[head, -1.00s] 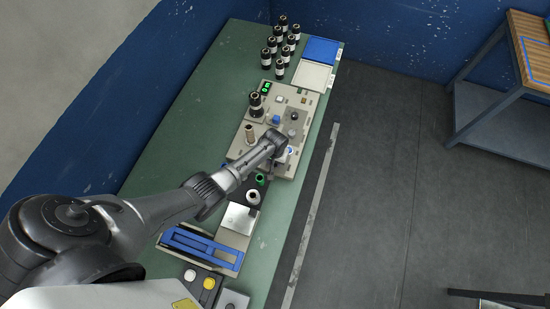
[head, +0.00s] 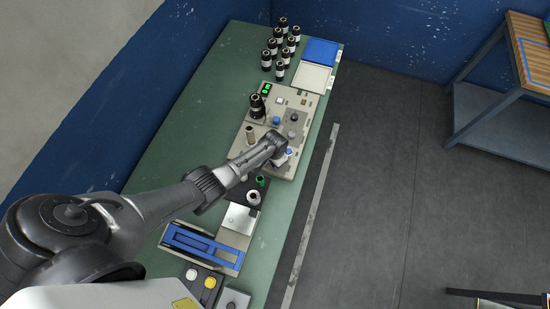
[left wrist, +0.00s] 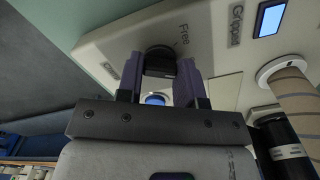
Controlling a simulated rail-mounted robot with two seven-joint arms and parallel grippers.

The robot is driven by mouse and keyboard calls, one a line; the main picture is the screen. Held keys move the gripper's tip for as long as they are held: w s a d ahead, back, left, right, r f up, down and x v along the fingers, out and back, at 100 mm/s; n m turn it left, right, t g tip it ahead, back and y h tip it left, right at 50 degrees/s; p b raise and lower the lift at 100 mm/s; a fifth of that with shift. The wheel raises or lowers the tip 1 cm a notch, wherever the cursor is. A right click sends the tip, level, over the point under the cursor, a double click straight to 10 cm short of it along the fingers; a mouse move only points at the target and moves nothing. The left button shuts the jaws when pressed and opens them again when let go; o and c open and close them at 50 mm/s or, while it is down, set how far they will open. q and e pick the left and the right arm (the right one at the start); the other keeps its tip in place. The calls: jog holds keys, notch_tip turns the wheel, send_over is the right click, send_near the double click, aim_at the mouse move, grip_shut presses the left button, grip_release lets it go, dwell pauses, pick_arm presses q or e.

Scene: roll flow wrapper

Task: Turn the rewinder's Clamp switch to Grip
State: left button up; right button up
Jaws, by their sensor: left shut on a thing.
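The rewinder (head: 240,152) is a beige machine on the green bench, partly behind my left arm in the head view. In the left wrist view its panel (left wrist: 222,55) carries a black knob, the Clamp switch (left wrist: 160,60). The word "Free" is printed close by the knob, and a second label, seemingly "Gripped", lies farther right. My left gripper (left wrist: 160,75) is shut on the knob, one finger on each side. In the head view the left gripper (head: 283,156) is over the machine's near right part and hides the knob. My right gripper is not in view.
A tan core on a spindle (left wrist: 296,85) and a black roll (left wrist: 285,145) stand to the right in the wrist view. Several black rolls (head: 280,50) and blue and white trays (head: 320,52) are at the bench's far end. Open floor lies right.

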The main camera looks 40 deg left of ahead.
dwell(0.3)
pick_arm(q)
jog(key=o, duration=0.9)
jog(key=shift+o, duration=0.2)
jog(key=shift+r, duration=0.35)
notch_tip(320, 180, up, 13)
jog(key=p, duration=0.2)
jog(key=shift+p, duration=0.3)
